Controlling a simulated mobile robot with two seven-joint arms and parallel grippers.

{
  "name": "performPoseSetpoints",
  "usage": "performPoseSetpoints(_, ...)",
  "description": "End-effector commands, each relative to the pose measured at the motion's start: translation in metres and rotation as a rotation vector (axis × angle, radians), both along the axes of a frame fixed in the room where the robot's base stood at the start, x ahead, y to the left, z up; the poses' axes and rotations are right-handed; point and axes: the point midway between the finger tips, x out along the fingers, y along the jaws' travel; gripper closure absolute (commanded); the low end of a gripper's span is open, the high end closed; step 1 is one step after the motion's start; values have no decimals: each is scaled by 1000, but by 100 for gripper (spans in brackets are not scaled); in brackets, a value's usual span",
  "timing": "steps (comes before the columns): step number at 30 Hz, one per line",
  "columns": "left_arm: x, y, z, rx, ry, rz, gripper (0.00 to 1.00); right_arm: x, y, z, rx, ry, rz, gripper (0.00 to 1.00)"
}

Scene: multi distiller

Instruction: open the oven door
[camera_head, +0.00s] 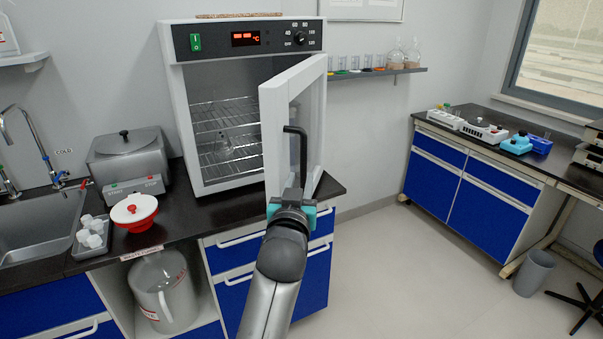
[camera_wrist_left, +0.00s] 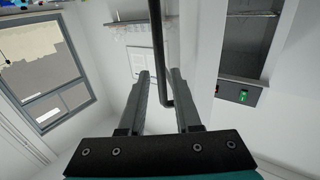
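The oven (camera_head: 240,110) is a white box with a dark control panel on the counter. Its white door (camera_head: 275,140) stands swung well open, hinged on the right, and the wire racks inside show. The black bar handle (camera_head: 302,148) is on the door's outer side. My left gripper (camera_head: 297,190) is at the lower part of the handle. In the left wrist view the handle (camera_wrist_left: 158,50) runs between the two fingers of my left gripper (camera_wrist_left: 160,75). The fingers are apart, with a visible gap beside the bar. My right gripper is not in view.
A grey water bath (camera_head: 128,155), a red-and-white round device (camera_head: 134,210) and a sink (camera_head: 40,230) are left of the oven. A wall shelf (camera_head: 375,72) with glassware is behind the door. The floor (camera_head: 420,270) to the right is clear up to the far bench (camera_head: 480,150).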

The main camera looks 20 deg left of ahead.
Motion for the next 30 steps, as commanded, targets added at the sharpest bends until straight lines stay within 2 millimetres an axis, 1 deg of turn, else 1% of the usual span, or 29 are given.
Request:
performPoseSetpoints(1, -4, -1, 0, 0, 1, 0, 68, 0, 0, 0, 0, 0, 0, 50)
performPoseSetpoints(4, -8, -2, 0, 1, 0, 1, 68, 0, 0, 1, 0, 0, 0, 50)
performPoseSetpoints(12, -9, -2, 0, 1, 0, 0, 68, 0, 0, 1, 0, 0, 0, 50)
performPoseSetpoints(13, -9, -2, 0, 1, 0, 0, 69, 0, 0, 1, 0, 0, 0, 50)
performPoseSetpoints(15, -9, -3, -3, 2, 6, -2, 77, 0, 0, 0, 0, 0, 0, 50)
performPoseSetpoints(17, -7, -6, -14, 3, 27, -12, 84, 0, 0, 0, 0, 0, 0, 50)
performPoseSetpoints(20, -4, -17, -57, 8, 105, -50, 95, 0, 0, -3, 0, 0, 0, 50)
performPoseSetpoints(21, -4, -24, -84, 11, 155, -72, 99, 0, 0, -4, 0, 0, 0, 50)
performPoseSetpoints(23, -8, -34, -132, 16, 239, -110, 100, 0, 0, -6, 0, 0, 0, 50)
performPoseSetpoints(24, -14, -42, -167, 16, 302, -137, 100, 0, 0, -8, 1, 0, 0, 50)
performPoseSetpoints(26, -27, -52, -219, 18, 395, -176, 100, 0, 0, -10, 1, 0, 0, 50)
performPoseSetpoints(27, -39, -58, -253, 18, 458, -200, 100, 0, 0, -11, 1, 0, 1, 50)
performPoseSetpoints(29, -61, -65, -303, 15, 551, -234, 100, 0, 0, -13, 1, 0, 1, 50)
performPoseSetpoints(30, -80, -69, -336, 14, 615, -255, 100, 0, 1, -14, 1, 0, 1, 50)
